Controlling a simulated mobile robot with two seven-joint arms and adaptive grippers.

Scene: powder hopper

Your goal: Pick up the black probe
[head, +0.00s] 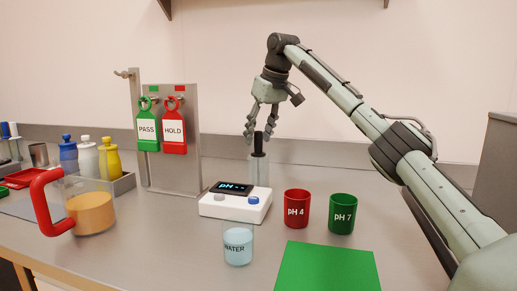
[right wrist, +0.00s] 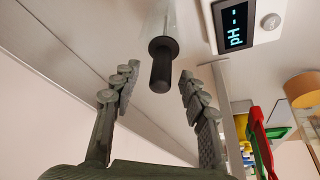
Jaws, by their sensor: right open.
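The black probe (head: 258,143) stands upright in a clear holder (head: 259,172) behind the white pH meter (head: 236,204). My right gripper (head: 260,134) points down over it, open, with a finger on each side of the probe's top. In the right wrist view, the probe's black handle (right wrist: 162,68) lies between the spread fingertips, with a gap on both sides. The probe's lower part is partly hidden behind the meter in the head view. My left gripper is not in view.
A red pH 4 cup (head: 297,209), a green pH 7 cup (head: 343,214) and a water beaker (head: 238,244) stand near the meter. A metal panel (head: 172,176) with PASS and HOLD tags rises left. A green mat (head: 327,268) lies in front.

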